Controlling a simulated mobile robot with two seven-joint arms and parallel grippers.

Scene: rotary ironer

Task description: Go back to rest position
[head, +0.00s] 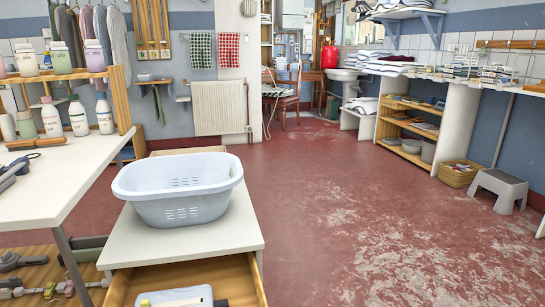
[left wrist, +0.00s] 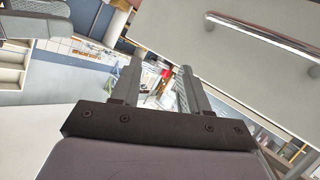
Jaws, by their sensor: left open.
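My left gripper (left wrist: 157,75) shows in the left wrist view. Its two grey fingers stand apart, and I see no object held between them. A pale panel with a shiny metal bar handle (left wrist: 265,38) fills the upper right of that view; the fingers are beside it and not around the handle. Neither gripper can be made out in the head view.
A white-topped unit (head: 185,243) with an open wooden drawer (head: 240,280) stands close in front, bearing a pale laundry basket (head: 178,190). A white table (head: 60,185) is at the left. Red floor (head: 350,220) is clear to the right; a grey step stool (head: 498,188) stands far right.

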